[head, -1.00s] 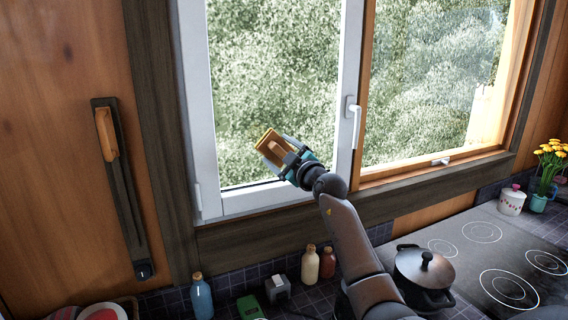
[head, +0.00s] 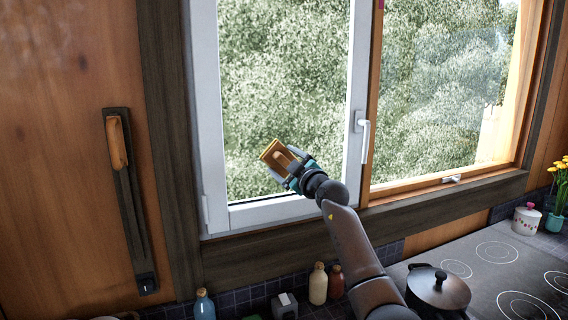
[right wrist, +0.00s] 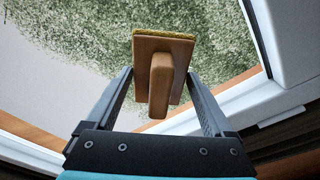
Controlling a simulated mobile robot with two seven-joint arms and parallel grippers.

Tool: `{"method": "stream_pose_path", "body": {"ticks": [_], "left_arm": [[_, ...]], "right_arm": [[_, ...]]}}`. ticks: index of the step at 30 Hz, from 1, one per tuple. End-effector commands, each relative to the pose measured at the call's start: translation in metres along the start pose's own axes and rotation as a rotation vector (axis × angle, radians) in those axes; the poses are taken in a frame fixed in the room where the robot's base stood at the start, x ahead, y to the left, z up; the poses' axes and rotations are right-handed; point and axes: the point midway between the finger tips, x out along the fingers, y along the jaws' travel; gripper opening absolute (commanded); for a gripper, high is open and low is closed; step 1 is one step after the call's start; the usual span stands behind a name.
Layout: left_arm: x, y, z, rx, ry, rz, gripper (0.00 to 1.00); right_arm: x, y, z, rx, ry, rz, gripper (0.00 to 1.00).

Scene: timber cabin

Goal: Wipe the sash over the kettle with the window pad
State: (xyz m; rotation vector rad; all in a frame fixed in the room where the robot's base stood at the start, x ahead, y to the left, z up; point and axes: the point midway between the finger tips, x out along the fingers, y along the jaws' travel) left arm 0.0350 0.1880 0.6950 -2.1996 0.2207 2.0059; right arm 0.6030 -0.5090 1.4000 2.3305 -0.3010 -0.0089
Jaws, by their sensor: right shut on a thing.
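The window pad (head: 276,150) has a wooden back with a grip block and a yellow edge. The pad also shows between the fingers in the right wrist view (right wrist: 180,55). Whether it touches the glass I cannot tell. The wood-framed right sash (head: 440,90) has a hazy patch on its pane. I cannot make out a kettle; a dark lidded pot (head: 437,290) stands on the hob. My left gripper is out of view.
A white window handle (head: 362,130) sticks out right of the pad. A flower pot (head: 555,222) and a white jar (head: 526,218) stand at the right.

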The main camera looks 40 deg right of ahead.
Motion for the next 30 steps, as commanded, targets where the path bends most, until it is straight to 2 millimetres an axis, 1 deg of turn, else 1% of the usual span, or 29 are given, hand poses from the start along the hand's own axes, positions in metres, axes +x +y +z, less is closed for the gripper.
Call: {"method": "stream_pose_path", "body": {"ticks": [30], "left_arm": [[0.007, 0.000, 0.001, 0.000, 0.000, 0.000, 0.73]], "right_arm": [[0.020, 0.000, 0.002, 0.000, 0.001, 0.001, 0.42]]}}
